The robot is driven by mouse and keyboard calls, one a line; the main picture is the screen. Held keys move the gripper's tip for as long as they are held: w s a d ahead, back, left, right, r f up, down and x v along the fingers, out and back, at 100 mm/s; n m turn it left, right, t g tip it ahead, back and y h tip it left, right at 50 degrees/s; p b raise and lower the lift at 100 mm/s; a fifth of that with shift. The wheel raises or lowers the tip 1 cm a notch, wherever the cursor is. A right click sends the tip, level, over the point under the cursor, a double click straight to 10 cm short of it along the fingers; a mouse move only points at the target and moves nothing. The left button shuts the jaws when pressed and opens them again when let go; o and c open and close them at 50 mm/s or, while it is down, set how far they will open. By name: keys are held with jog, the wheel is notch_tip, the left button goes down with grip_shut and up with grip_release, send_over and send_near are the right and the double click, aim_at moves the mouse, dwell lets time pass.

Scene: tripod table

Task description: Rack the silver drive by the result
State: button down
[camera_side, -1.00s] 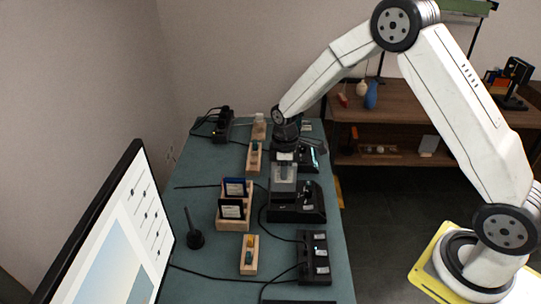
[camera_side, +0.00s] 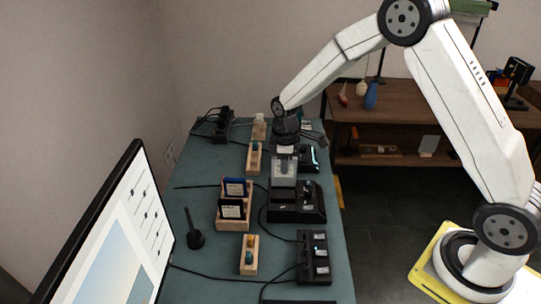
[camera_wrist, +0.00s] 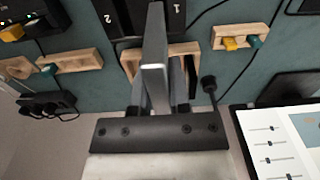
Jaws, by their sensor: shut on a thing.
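My gripper (camera_side: 285,153) is shut on the silver drive (camera_side: 284,174), held upright near the black two-slot dock (camera_side: 283,206). In the wrist view the drive (camera_wrist: 155,50) stands on edge between the fingers and hides part of the dock (camera_wrist: 122,18), marked 1 and 2, and of the wooden rack (camera_wrist: 188,50). In the side view the rack (camera_side: 234,225) stands left of the dock, holding a blue drive (camera_side: 235,187) and a black drive (camera_side: 231,208). The monitor (camera_side: 125,235) shows sliders and a pale panel; I cannot read a result on it.
Small wooden blocks with coloured plugs stand in front (camera_side: 249,268) and behind (camera_side: 254,162) the rack. A black stick on a round base (camera_side: 195,239) stands left of it. Free table shows left of the rack.

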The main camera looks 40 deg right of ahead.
notch_tip(320, 180, up, 4)
jog(key=shift+r, duration=0.25)
jog(key=shift+w+a, duration=1.2)
jog(key=shift+w, duration=2.85)
jog(key=shift+w+a, duration=1.15)
jog(key=shift+w, duration=2.85)
jog(key=shift+f, duration=2.85)
jog(key=shift+f, duration=0.25)
jog(key=shift+f, duration=2.65)
jog(key=shift+f, duration=2)
